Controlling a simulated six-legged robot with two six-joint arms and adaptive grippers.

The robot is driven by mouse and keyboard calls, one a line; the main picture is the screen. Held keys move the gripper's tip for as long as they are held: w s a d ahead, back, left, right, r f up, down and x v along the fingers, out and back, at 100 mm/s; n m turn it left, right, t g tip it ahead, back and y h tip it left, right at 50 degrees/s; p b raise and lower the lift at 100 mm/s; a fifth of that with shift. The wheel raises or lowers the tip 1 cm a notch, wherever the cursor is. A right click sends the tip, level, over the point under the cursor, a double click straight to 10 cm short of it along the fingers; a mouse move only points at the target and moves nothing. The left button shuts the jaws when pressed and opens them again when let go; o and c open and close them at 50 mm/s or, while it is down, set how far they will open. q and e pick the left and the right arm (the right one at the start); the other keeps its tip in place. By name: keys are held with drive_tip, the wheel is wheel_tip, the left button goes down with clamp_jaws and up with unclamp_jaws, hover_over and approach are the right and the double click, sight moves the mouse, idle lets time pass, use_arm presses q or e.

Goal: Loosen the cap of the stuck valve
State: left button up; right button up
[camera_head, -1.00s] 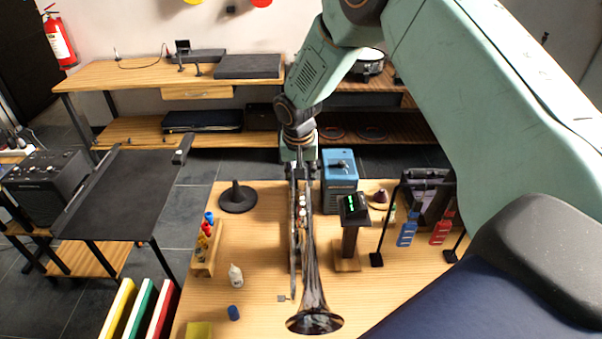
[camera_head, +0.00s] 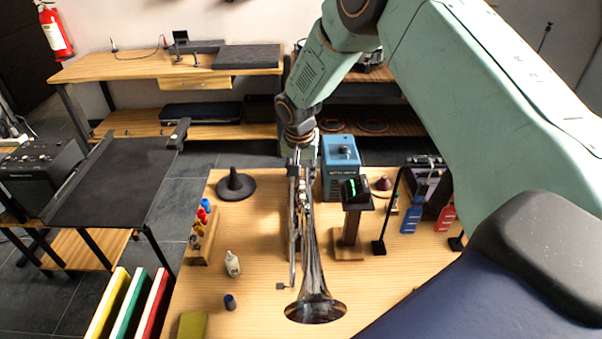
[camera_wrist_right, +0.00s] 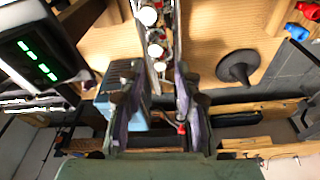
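A silver trumpet (camera_head: 312,270) stands over the wooden table, its dark bell toward me. Its valve caps show in the right wrist view, a pale round one (camera_wrist_right: 148,16) and others just below it. My right gripper (camera_head: 302,165) is at the trumpet's far end. In the right wrist view the two dark fingers of my right gripper (camera_wrist_right: 160,80) are apart, one on each side of the valve section; whether they touch it I cannot tell. Which valve is stuck I cannot tell. My left gripper is not in view.
A black cone (camera_head: 236,186), a blue box (camera_head: 340,165) and a small green-lit display on a wooden post (camera_head: 355,190) surround the trumpet. A white bottle (camera_head: 232,264) and a blue cap-like piece (camera_head: 229,302) lie left of the bell. Table space left of the trumpet is mostly clear.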

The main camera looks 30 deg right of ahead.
sight(302, 183)
wheel_tip(302, 183, down, 2)
drive_tip(key=shift+w+d+f+b, duration=0.1)
drive_tip(key=shift+b, duration=0.55)
drive_tip(key=shift+w+d+f+b, duration=0.15)
drive_tip(key=shift+f+b, duration=0.1)
drive_tip(key=shift+f, duration=0.2)
drive_tip(key=shift+w+f+b, duration=0.1)
drive_tip(key=shift+f+b, duration=0.1)
drive_tip(key=shift+f, duration=0.2)
drive_tip(key=shift+s+r, duration=0.1)
clamp_jaws()
